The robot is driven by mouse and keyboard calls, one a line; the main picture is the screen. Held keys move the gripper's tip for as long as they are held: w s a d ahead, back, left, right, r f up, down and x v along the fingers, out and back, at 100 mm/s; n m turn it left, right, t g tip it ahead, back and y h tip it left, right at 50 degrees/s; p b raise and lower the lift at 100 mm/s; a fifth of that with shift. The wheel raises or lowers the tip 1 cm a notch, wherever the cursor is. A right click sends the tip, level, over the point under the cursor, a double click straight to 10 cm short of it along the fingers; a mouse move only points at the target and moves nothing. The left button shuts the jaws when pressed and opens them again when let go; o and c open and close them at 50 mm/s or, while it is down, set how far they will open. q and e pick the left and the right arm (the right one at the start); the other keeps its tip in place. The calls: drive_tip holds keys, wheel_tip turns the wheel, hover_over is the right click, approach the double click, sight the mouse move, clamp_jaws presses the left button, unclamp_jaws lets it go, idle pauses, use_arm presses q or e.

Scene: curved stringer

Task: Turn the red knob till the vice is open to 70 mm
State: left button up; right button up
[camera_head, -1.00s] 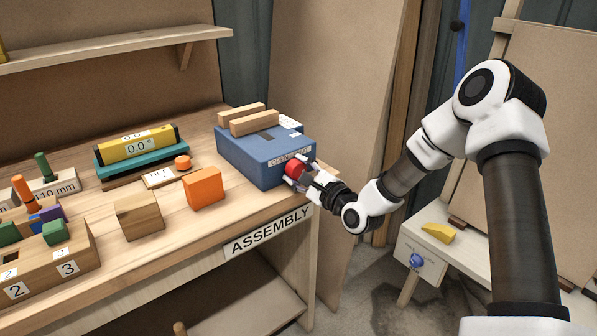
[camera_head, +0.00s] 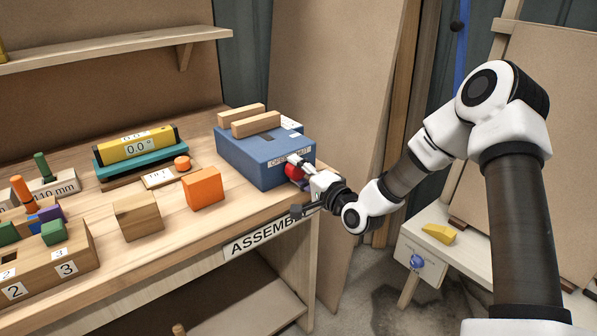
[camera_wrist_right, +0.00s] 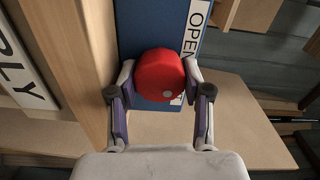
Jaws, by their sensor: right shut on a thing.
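The vice is a blue box (camera_head: 262,158) at the right end of the bench, with two wooden jaws (camera_head: 255,123) on top and a gap between them. Its red knob (camera_head: 293,172) is on the front face, partly hidden by my gripper. In the right wrist view the red knob (camera_wrist_right: 160,76) sits between the two fingers, with a small pale dot on its face. My right gripper (camera_head: 298,175) is shut on the knob, one finger on each side. Part of an "OPEN" label (camera_wrist_right: 194,35) shows beside it. The vice's opening reading cannot be read. My left gripper is not in view.
An orange block (camera_head: 203,188) and a wooden block (camera_head: 138,216) stand left of the vice. A yellow level (camera_head: 138,144) reading 0.0° lies behind them. The bench's front edge, labelled "ASSEMBLY", runs below my right gripper. A small side table (camera_head: 440,262) stands at right.

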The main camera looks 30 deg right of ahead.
drive_tip(key=n, duration=0.4)
drive_tip(key=shift+n, duration=0.3)
drive_tip(key=n+p, duration=0.1)
drive_tip(key=n, duration=0.4)
drive_tip(key=n+p, duration=0.1)
drive_tip(key=n, duration=0.4)
drive_tip(key=shift+a+p, duration=0.1)
drive_tip(key=shift+p, duration=0.25)
drive_tip(key=n+p, duration=0.1)
drive_tip(key=n, duration=0.3)
drive_tip(key=shift+n, duration=0.4)
drive_tip(key=o, duration=0.9)
drive_tip(key=shift+s, duration=0.1)
